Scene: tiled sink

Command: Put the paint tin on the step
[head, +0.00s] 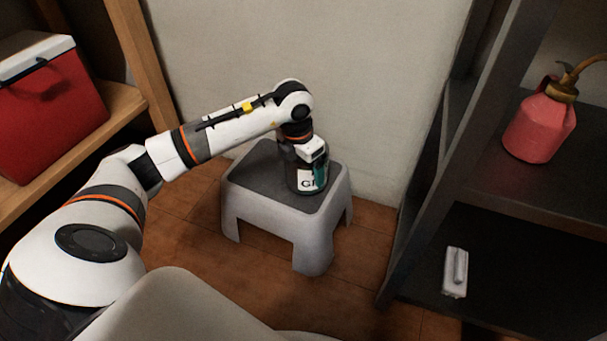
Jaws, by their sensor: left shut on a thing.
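The step (245,195) is a low white stool with a dark grey top, standing on the wooden floor against the wall. The paint tin (306,182) is a small dark can with a white label, upright at the right part of the step's top. It appears to touch the top, though its base is partly hard to make out. My left gripper (312,160) comes down from above and is shut on the paint tin. The upper part of the tin is hidden by the gripper. My right gripper does not show.
A red cooler (50,110) with a white lid sits on a wooden shelf at the left. A dark shelf unit at the right holds a red oil can (540,128) and, lower down, a small white object (455,272). Open floor lies in front of the step.

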